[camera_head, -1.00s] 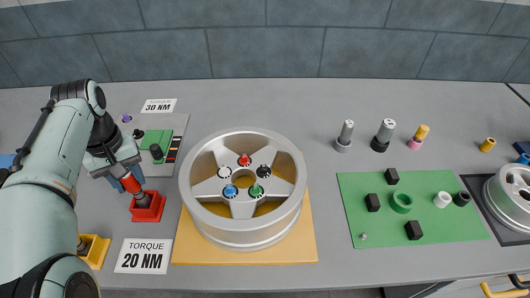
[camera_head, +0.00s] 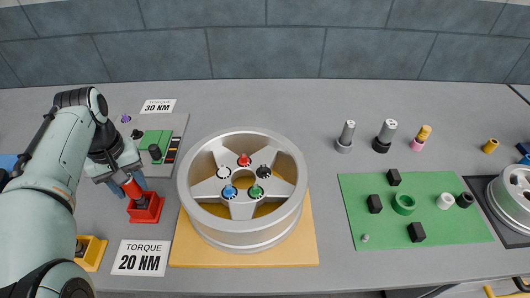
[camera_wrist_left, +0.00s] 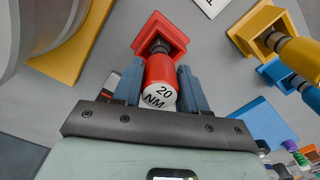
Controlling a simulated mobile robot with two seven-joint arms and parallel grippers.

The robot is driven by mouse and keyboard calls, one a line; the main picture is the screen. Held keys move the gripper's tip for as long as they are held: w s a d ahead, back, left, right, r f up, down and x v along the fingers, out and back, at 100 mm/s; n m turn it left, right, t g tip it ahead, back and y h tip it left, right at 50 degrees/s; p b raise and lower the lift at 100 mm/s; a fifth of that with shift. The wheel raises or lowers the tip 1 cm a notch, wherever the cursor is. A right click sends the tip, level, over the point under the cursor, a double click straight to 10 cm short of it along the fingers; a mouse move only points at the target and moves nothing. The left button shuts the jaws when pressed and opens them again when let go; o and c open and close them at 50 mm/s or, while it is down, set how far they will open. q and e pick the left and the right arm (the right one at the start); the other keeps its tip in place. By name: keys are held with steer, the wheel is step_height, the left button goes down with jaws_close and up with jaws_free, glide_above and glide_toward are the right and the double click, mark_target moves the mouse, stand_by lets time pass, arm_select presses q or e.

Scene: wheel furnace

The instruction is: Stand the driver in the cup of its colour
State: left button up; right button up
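The red driver (camera_head: 133,187), marked 20 NM on its round end (camera_wrist_left: 159,96), stands with its dark lower end in the red square cup (camera_head: 147,210). The cup also shows in the left wrist view (camera_wrist_left: 160,32). My left gripper (camera_head: 126,186) is around the red handle, one blue finger on each side. In the left wrist view, narrow gaps show between the fingers (camera_wrist_left: 160,80) and the handle, so it looks open. My right gripper is not in view.
A yellow cup (camera_head: 92,254) stands left of the red cup; the wrist view shows a yellow driver (camera_wrist_left: 300,55) in it and a blue driver beside it. A silver wheel (camera_head: 243,225) stands right. A green mat (camera_head: 385,238) holds small parts.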

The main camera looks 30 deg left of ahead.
arm_select(q)
steer(key=o, duration=0.3)
step_height(320, 180, up, 14)
steer(key=p, duration=0.5)
steer(key=shift+f, duration=0.25)
